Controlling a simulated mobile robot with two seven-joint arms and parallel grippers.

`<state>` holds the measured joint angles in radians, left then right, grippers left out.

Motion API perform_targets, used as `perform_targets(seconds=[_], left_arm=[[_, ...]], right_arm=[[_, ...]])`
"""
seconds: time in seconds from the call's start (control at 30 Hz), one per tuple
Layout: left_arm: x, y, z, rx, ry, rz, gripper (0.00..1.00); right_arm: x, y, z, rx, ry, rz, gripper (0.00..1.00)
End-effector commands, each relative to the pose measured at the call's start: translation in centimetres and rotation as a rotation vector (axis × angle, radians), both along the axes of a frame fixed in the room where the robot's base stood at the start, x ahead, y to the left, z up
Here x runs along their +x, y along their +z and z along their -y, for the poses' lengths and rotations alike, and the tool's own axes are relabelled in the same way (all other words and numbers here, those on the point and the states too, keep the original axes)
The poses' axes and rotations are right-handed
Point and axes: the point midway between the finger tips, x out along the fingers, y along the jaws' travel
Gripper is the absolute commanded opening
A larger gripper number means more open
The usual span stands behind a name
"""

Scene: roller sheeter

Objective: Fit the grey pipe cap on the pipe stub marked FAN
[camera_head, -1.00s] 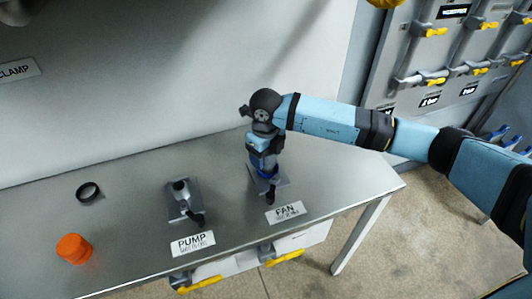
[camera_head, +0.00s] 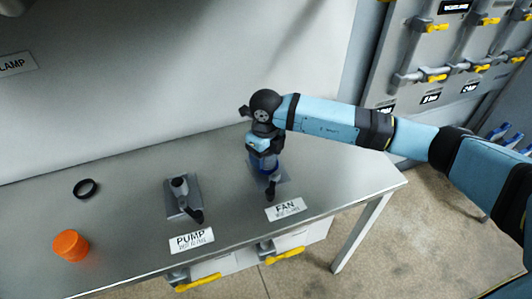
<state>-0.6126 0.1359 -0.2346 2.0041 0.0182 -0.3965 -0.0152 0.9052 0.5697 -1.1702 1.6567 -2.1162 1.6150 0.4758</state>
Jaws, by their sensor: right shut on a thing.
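The FAN stub's grey mount (camera_head: 282,178) stands on the metal table behind the label FAN (camera_head: 286,208), with a black lever at its front. My right gripper (camera_head: 264,168) points down over this stub and covers most of it. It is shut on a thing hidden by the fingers. The grey pipe cap does not show elsewhere, so it is likely what the gripper holds; whether it touches or sits on the stub cannot be told. My left gripper is out of view.
A PUMP stub (camera_head: 179,186) with a black lever stands left of FAN. A wall panel with yellow-handled valves (camera_head: 430,50) is at right.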

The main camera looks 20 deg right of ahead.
Motion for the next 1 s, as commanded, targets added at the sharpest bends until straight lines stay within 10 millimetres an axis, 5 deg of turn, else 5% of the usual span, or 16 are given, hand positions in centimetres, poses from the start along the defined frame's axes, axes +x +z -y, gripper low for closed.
perform_targets(seconds=[0.67,0.7,0.8,1.0], left_arm=[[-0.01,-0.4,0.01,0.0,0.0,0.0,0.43],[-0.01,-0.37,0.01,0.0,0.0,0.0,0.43],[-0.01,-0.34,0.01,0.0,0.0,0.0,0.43],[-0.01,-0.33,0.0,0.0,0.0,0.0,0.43]], right_arm=[[0.01,-0.49,0.0,0.0,0.0,0.0,0.4],[0.01,-0.45,0.0,0.0,0.0,0.0,0.68],[0.01,-0.43,0.0,0.0,0.0,0.0,0.91],[0.0,-0.43,0.0,0.0,0.0,0.0,0.93]])
